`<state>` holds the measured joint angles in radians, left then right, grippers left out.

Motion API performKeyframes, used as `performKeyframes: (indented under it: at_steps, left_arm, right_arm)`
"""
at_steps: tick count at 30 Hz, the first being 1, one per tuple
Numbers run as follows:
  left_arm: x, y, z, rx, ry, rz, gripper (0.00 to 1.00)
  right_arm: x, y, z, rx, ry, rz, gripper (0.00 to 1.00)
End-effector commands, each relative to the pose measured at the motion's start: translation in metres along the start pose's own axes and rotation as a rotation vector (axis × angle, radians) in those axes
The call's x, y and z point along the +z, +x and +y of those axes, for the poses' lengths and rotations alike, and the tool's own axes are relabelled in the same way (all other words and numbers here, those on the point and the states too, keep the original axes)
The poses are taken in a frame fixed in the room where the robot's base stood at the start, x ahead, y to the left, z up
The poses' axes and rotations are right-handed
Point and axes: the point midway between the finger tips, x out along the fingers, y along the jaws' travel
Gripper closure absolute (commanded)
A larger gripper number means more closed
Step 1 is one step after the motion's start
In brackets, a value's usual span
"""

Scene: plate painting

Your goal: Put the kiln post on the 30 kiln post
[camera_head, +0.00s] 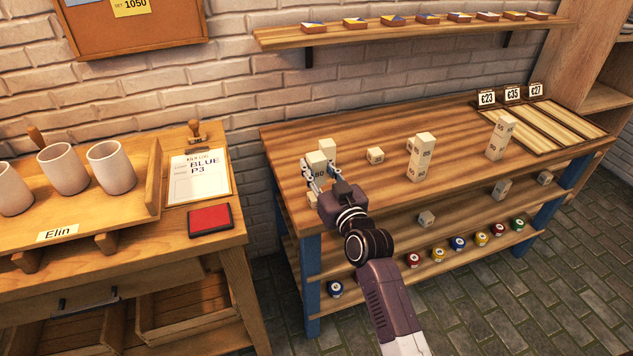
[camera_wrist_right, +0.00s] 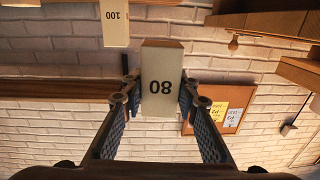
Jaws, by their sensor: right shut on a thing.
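My right gripper (camera_head: 317,180) is shut on a pale kiln post (camera_head: 319,172) at the left part of the workbench. The held post reads 80 upside down between the fingers in the right wrist view (camera_wrist_right: 162,80). Another pale post (camera_head: 327,147) shows just behind it; I cannot tell whether they touch. A short cube-like post (camera_head: 375,155) stands alone to the right. A group of posts (camera_head: 421,153) stands mid-bench, and a tall stack (camera_head: 499,136) stands farther right. Their labels are too small to read surely, so I cannot tell which is the 30 kiln post. My left gripper is not in view.
Price cards (camera_head: 513,94) stand behind a slatted board (camera_head: 555,125) at the bench's right end. The lower shelves hold loose posts (camera_head: 426,219) and paint pots (camera_head: 458,243). A side table (camera_head: 150,235) with cups stands at left. Bare wood lies between the bench posts.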

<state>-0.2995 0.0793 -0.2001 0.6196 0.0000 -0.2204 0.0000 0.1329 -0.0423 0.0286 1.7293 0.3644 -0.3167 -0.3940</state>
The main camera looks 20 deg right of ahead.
Motion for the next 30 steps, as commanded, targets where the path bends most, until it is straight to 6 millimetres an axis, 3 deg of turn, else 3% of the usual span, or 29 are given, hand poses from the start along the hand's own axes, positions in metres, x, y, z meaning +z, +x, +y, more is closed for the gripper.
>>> performKeyframes:
  at_steps: [9, 22, 23, 27, 30]
  left_arm:
    - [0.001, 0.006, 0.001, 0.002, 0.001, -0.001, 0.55]
    - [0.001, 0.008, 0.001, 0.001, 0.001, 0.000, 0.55]
    - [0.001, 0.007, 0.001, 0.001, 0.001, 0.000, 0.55]
    - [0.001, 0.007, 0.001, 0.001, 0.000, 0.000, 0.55]
    - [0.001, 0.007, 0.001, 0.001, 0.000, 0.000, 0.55]
  right_arm:
    - [0.040, 0.000, 0.001, 0.001, -0.002, 0.001, 1.00]
    - [0.047, 0.000, 0.000, 0.001, -0.001, 0.003, 1.00]
    - [0.047, 0.000, 0.000, 0.001, -0.001, 0.001, 0.69]
    - [0.047, 0.000, 0.000, 0.001, -0.001, 0.000, 0.55]
    - [0.047, 0.000, 0.000, 0.001, -0.001, 0.000, 0.55]
